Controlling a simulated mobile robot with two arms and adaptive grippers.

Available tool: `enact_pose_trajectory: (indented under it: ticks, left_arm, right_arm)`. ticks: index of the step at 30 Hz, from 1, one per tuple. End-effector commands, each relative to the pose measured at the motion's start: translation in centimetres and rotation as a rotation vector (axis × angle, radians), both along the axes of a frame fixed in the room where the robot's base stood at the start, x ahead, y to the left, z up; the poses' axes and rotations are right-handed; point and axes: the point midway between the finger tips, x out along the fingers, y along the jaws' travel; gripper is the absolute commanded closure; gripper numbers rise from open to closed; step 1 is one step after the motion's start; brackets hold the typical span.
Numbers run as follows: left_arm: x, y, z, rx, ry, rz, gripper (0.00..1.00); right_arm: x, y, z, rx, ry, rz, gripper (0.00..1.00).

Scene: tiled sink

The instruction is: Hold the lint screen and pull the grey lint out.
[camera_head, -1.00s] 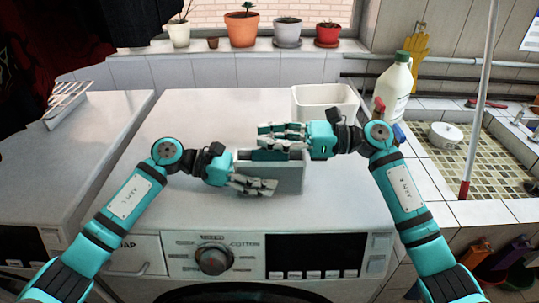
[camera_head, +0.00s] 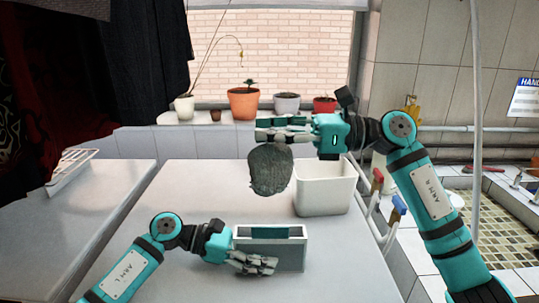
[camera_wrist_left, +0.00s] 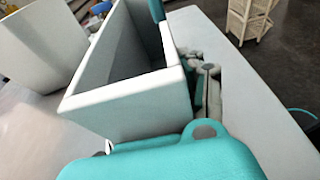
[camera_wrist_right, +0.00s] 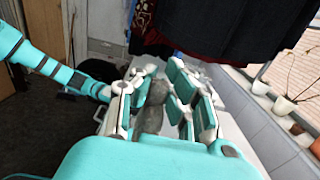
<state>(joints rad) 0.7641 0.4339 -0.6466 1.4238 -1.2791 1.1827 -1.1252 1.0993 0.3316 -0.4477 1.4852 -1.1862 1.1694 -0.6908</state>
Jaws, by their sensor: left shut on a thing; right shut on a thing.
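The lint screen is a grey open-topped box (camera_head: 290,252) standing on the machine top, and it also shows large in the left wrist view (camera_wrist_left: 135,105). My left gripper (camera_head: 254,263) is shut on the box at its near side. The grey lint (camera_head: 270,170) is a dark fuzzy clump hanging in the air above and apart from the box. My right gripper (camera_head: 283,130) is shut on the lint from above. The lint also shows between the fingers in the right wrist view (camera_wrist_right: 153,108). The box's inner bottom is hidden.
A white bin (camera_head: 325,190) stands right behind the box, to the right of the lint. Potted plants (camera_head: 243,103) line the sill at the back. A tiled sink (camera_head: 500,225) is on the right. The machine top left of the box is clear.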

Motion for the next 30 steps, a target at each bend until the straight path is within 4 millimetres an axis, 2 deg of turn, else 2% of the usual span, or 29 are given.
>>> enact_pose_trajectory:
  ticks: [9,10,16,25,30]
  left_arm:
    - [-0.1,0.0,-0.1,0.003,0.002,-0.002,0.78]
    - [-0.1,0.0,-0.1,0.003,0.002,-0.002,0.59]
    - [0.0,0.0,-0.1,0.002,0.001,-0.001,0.33]
    - [0.0,0.3,0.0,0.001,0.001,0.000,0.33]
    - [0.1,2.4,0.6,0.003,-0.001,0.003,0.33]
  right_arm:
    - [0.0,0.0,0.4,0.000,0.001,0.000,1.00]
    - [0.0,0.0,0.4,0.000,0.000,0.000,1.00]
    - [0.0,0.0,0.4,0.000,0.000,0.000,1.00]
    - [0.0,0.0,0.4,0.000,0.000,0.000,1.00]
    - [0.0,0.0,0.4,0.000,0.000,0.000,1.00]
